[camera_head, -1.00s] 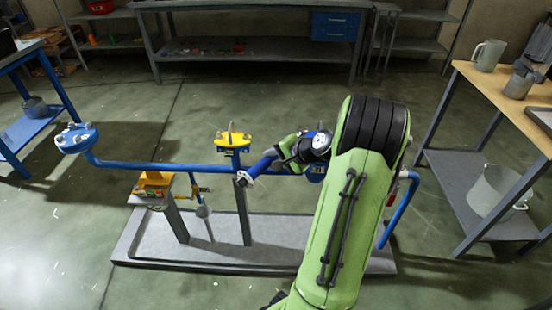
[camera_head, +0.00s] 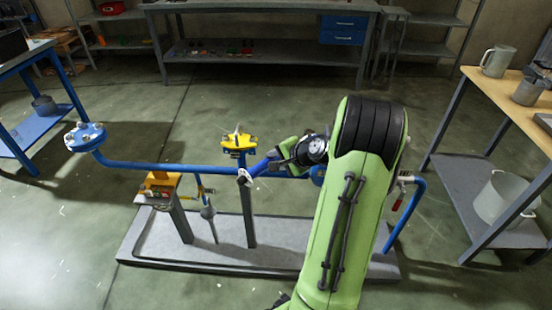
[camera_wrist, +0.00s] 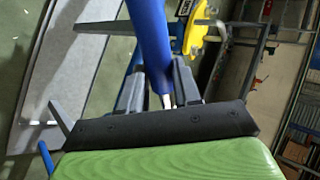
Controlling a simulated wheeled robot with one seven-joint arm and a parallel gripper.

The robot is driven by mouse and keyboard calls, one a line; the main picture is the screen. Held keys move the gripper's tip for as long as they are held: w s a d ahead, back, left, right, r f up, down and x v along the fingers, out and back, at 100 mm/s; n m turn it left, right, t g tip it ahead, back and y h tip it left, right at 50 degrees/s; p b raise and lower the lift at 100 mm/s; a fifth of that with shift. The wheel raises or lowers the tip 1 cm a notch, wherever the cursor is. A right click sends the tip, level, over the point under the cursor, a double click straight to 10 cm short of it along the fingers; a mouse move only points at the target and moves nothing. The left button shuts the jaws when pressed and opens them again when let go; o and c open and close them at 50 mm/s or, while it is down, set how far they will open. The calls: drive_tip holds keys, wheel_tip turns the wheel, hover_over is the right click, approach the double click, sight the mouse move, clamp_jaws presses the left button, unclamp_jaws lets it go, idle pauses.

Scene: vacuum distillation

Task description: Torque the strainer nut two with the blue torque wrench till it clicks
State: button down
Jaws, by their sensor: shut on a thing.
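My gripper (camera_head: 284,158) is shut on the blue torque wrench (camera_head: 260,168), to the right of the yellow strainer cover (camera_head: 239,141). In the wrist view the wrench's blue handle (camera_wrist: 151,45) runs up from between my two fingers (camera_wrist: 160,90), and the yellow cover (camera_wrist: 200,28) is to its right. The wrench's light-coloured head (camera_head: 245,177) is beside the post just below the yellow cover. I cannot tell whether it touches a nut. Studs stand on the cover, but which one is nut two cannot be told.
A blue pipe (camera_head: 150,166) runs left to a blue flange (camera_head: 85,136). All rise from a grey base plate (camera_head: 150,254). A wooden-topped bench (camera_head: 515,104) is at right; the floor between is clear.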

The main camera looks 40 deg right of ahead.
drive_tip(key=shift+r, duration=0.15)
wheel_tip(320, 180, up, 8)
drive_tip(key=p, duration=0.7)
drive_tip(key=shift+r, duration=0.2)
drive_tip(key=shift+w, duration=0.1)
